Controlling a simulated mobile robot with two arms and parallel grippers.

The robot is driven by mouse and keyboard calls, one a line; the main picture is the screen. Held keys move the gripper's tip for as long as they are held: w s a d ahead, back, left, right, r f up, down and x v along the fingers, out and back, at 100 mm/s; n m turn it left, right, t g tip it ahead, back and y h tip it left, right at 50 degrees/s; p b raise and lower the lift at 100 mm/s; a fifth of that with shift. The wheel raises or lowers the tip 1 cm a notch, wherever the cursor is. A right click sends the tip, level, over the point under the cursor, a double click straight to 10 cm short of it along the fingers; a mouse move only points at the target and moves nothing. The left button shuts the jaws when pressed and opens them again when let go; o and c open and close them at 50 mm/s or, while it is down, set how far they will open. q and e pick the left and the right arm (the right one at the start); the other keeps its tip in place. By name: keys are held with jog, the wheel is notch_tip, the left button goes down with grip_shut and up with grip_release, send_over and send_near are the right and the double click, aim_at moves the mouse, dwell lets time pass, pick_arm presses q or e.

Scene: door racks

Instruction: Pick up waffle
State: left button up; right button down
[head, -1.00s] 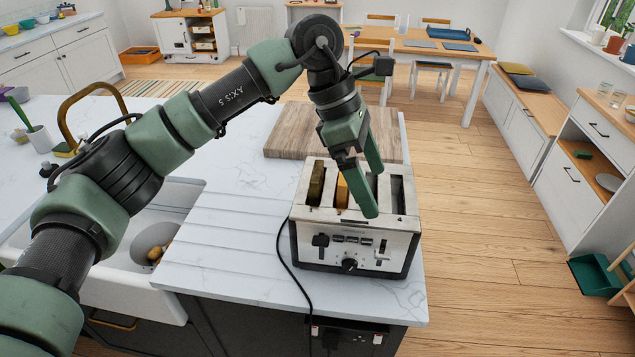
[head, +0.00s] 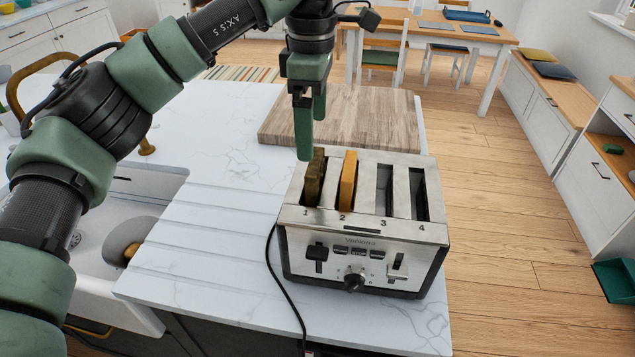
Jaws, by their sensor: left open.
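A silver toaster (head: 363,232) with slots numbered 1 to 4 stands on the counter. A dark brown, bumpy slice (head: 314,180) stands upright in slot 1. A golden-orange slice (head: 348,181) stands upright in slot 2. Both stick out of the top. I cannot tell for sure which is the waffle. Slots 3 and 4 look empty. My left gripper (head: 312,137) is open and empty, pointing down. Its fingers are close to the back end of the slot 1 slice; I cannot tell if they touch it. My right gripper is not in view.
A wooden board (head: 362,117) lies behind the toaster. A sink (head: 110,235) with a brass tap (head: 147,148) is at the left. A black cord (head: 280,285) runs down the counter front.

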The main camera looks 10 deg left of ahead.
aim_at(315, 161)
pick_arm(q)
jog(key=shift+w+f, duration=0.35)
jog(key=shift+f, duration=0.25)
jog(key=shift+w+f, duration=0.15)
jog(key=shift+f, duration=0.15)
jog(key=shift+f+p, duration=0.35)
jog(key=shift+f, duration=0.1)
jog(key=shift+s+f, duration=0.3)
jog(key=shift+f, duration=0.05)
jog(key=f+p, duration=0.1)
jog(key=f, duration=0.2)
jog(key=f+p, duration=0.1)
jog(key=shift+s+d+f+p, duration=0.2)
jog(key=shift+s+p, duration=0.05)
jog(key=shift+p, duration=0.05)
jog(key=shift+f, duration=0.35)
jog(key=c, duration=1.3)
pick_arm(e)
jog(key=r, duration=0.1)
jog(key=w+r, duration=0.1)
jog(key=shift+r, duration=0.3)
pick_arm(q)
jog(key=shift+r, duration=0.15)
